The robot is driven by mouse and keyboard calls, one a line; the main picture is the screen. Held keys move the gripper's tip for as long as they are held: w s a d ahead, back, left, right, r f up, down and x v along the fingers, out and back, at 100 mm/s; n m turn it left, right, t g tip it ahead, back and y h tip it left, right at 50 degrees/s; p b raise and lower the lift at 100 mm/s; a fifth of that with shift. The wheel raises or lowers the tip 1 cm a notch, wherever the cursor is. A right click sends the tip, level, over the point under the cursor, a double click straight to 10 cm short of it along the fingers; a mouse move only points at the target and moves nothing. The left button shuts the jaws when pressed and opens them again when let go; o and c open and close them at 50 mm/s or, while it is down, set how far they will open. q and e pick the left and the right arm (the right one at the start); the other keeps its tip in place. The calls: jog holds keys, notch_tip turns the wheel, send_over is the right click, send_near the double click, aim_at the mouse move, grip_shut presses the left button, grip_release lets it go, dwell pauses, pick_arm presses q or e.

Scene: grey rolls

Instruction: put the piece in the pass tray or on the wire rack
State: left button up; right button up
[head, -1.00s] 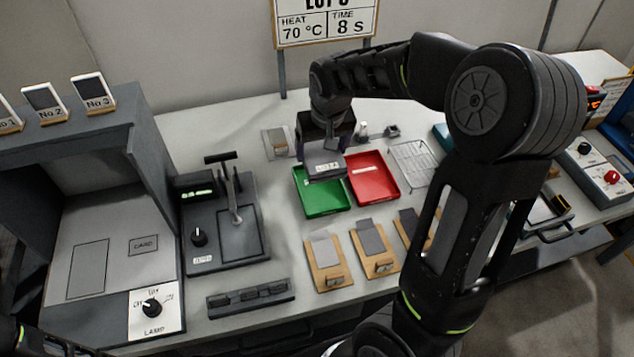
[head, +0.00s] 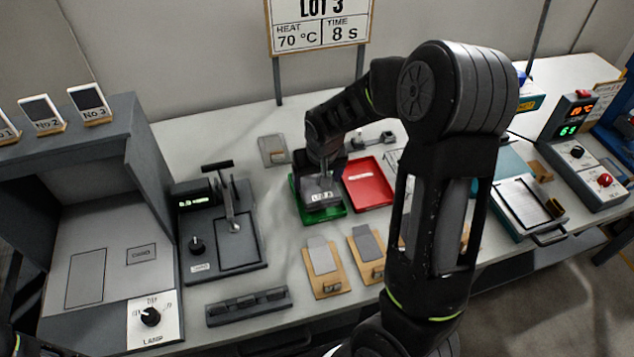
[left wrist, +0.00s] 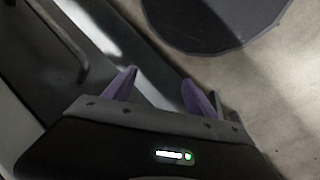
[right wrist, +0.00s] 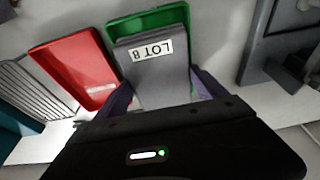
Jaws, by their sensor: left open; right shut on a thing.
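My right gripper (right wrist: 160,92) is shut on a flat grey piece (right wrist: 160,72) with a white lot label. In the head view the piece (head: 320,194) is over the green tray (head: 319,218), covering most of its inside. I cannot tell whether it touches the tray floor. The green tray (right wrist: 150,20) also shows behind the piece in the right wrist view. The wire rack (right wrist: 36,95) lies beyond the red tray in that view; my right arm mostly hides it in the head view. My left gripper (left wrist: 160,80) is open and empty, away from the trays.
The red tray (head: 368,184) sits just right of the green one. Wooden boards (head: 323,268) with sample plates stand in front. A lever device (head: 225,225) is to the left. A lot sign (head: 320,28) stands at the back.

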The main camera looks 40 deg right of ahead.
aim_at(318, 187)
notch_tip(318, 187, down, 2)
jog(key=shift+f+b, duration=0.3)
jog(key=shift+s+a+f+b, duration=0.1)
jog(key=shift+s+f+b, duration=0.1)
jog(key=shift+f+b, duration=0.15)
jog(key=o, duration=1.7)
jog(key=shift+s, duration=0.2)
jog(key=shift+w+r+p, duration=0.2)
jog(key=shift+r+p, duration=0.5)
jog(key=shift+p, duration=0.2)
jog(key=d+b+v, duration=0.1)
jog(key=v, duration=1)
jog(key=shift+a+r, duration=0.45)
jog(key=shift+a, duration=0.05)
